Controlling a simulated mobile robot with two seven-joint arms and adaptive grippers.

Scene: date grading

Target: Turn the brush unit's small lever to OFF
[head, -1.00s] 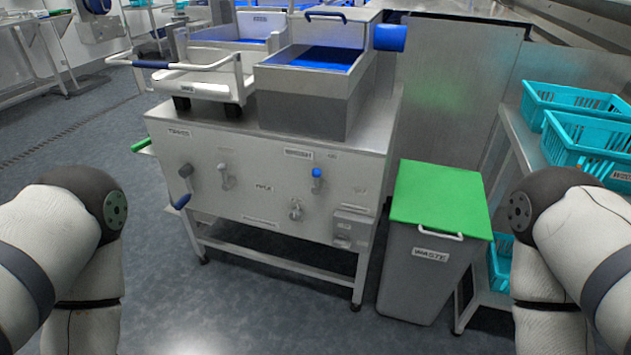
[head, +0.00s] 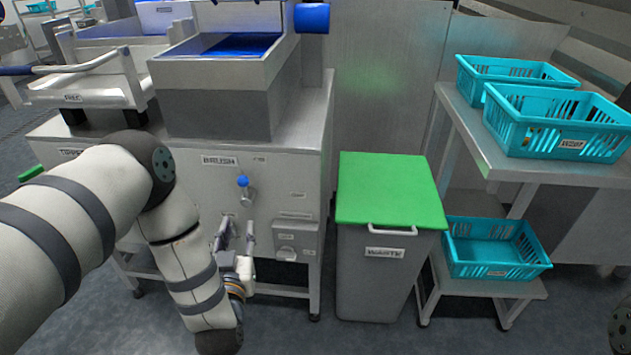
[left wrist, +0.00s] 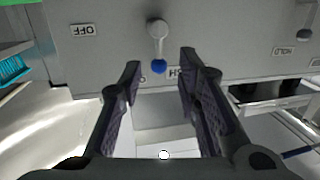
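An OFF label (left wrist: 83,30) is on the panel, left of the lever in that view. My left gripper (head: 237,230) is open and empty in front of the panel, just below the lever. I see no contact with it. My right gripper is out of view.
A lidded waste bin (head: 388,190) stands right of the machine. Teal crates (head: 560,120) sit on a steel stand farther right. A grey box fitting (head: 296,240) is on the panel near the gripper. Another lever (left wrist: 305,33) shows near a HOLD label. My left arm hides the panel's left side.

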